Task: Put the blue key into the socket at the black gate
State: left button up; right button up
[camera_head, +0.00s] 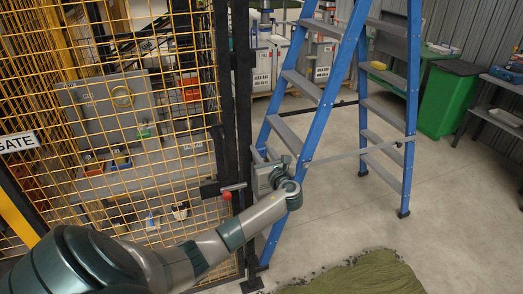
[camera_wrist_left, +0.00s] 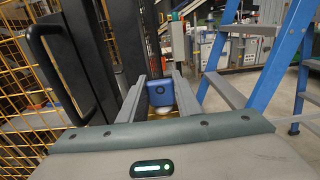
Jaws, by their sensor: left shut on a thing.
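My left gripper (camera_head: 266,174) is beside the black gate post (camera_head: 243,110), to its right in the head view. In the left wrist view the blue key (camera_wrist_left: 160,93) sits between the two grey fingers, which are shut on it. The key is hidden in the head view. The black gate has yellow mesh (camera_head: 185,150) and a black latch block (camera_head: 210,188) with a red-ended part (camera_head: 227,196). In the wrist view a black handle (camera_wrist_left: 43,75) stands to the left of the key. I cannot make out the socket clearly. My right gripper is not in view.
A blue stepladder (camera_head: 327,95) stands close to the right of my left gripper. A green bin (camera_head: 447,100) is at the back right. A green turf piece (camera_head: 365,275) lies on the floor in front. Open concrete floor (camera_head: 455,205) lies to the right.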

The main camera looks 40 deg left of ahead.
pick_arm(q)
jog(key=shift+f, duration=0.15)
jog(key=o, duration=1.2)
jog(key=shift+d, duration=0.1)
jog(key=b+v, duration=0.5)
jog(key=v, duration=1.2)
jog(key=shift+s+d, duration=0.1)
